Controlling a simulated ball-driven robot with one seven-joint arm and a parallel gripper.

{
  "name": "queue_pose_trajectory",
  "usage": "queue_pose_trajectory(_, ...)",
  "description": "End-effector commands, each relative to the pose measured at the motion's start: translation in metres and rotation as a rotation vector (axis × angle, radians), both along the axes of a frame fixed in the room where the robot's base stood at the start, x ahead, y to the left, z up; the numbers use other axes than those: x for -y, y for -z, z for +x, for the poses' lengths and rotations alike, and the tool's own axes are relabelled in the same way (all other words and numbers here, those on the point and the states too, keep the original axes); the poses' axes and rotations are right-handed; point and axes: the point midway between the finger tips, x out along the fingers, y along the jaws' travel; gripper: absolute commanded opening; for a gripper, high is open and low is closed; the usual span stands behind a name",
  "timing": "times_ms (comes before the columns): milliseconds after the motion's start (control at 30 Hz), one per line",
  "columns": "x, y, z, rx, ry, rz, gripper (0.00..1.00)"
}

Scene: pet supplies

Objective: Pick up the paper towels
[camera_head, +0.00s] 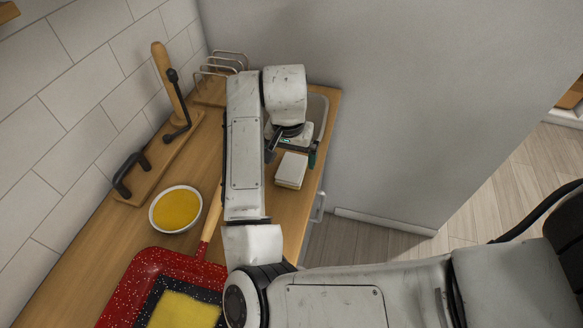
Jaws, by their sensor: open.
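A small white block-like stack (291,170) lies on the wooden counter near its right edge; it looks like the paper towels. My gripper (292,150) points down just beyond the stack's far side, with one dark finger to the left and one to the right. The jaws are open, and nothing shows held between them. My arm hides part of the counter left of the stack. I cannot tell how high the fingers are above the counter.
A grey sink or tray (318,106) lies behind my gripper. A wire rack (222,66), a wooden board with black handles (160,172), a yellow-filled bowl (177,209) and a red speckled tray (165,264) occupy the counter. A grey wall (400,120) stands behind.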

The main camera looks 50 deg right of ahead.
Motion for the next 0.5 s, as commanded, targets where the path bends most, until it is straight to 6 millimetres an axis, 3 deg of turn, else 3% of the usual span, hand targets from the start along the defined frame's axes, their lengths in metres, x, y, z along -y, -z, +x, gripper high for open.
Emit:
queue_pose_trajectory(167,0.002,0.01,0.0,-0.002,0.0,0.0,1.0)
queue_pose_trajectory(500,0.009,0.052,0.004,-0.001,0.0,0.0,1.0)
